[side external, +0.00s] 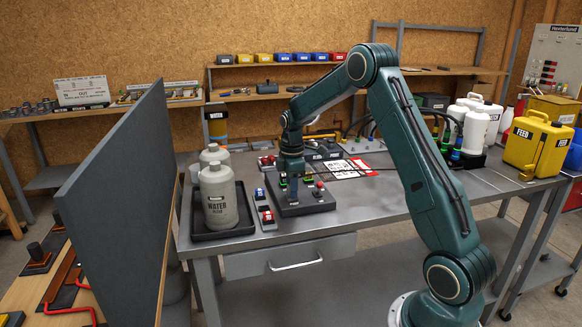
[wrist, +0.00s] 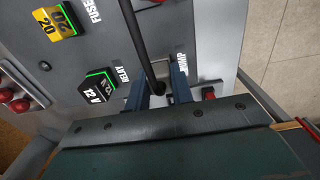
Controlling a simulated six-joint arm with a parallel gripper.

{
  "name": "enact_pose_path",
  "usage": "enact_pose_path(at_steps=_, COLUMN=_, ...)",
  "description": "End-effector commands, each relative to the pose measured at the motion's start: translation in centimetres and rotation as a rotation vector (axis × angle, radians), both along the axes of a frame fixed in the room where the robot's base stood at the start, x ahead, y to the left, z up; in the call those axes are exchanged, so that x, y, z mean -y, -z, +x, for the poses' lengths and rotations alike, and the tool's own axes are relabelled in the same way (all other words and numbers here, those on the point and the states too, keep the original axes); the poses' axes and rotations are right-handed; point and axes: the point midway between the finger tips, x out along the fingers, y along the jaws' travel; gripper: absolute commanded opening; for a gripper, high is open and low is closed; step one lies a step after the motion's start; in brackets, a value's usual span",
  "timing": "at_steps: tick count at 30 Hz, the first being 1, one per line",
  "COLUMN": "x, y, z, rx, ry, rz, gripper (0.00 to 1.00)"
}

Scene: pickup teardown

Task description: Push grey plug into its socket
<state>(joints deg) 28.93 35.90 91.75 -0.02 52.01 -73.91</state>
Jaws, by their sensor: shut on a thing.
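My gripper (wrist: 162,92) is shut on the grey plug (wrist: 159,87), held between its two blue fingers in the wrist view. A black cable (wrist: 139,38) runs to the plug from the top. The fingers are close to the grey panel (wrist: 98,43), beside a label that seems to read PUMP. The socket is hidden by the fingers and plug, so I cannot tell how far in the plug sits. In the side external view my gripper (side external: 291,178) points down over the dark base plate (side external: 309,208); the plug is too small to make out there.
A yellow fuse block (wrist: 56,22) and a black relay block (wrist: 96,86) stand on the panel. Grey water bottles (side external: 219,197) stand in a black tray (side external: 238,230) to the left. The bench's right front is clear.

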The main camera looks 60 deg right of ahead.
Motion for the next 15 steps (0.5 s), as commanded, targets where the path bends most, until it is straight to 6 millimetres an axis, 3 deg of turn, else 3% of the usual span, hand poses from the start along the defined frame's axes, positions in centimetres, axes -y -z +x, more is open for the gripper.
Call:
enact_pose_path(at_steps=1, x=-0.07, y=1.02, z=-0.13, rx=-0.008, ry=0.000, rz=0.004, gripper=0.00)
enact_pose_path(at_steps=15, x=-0.12, y=1.42, z=-0.21, rx=-0.010, ry=0.000, rz=0.006, gripper=0.00)
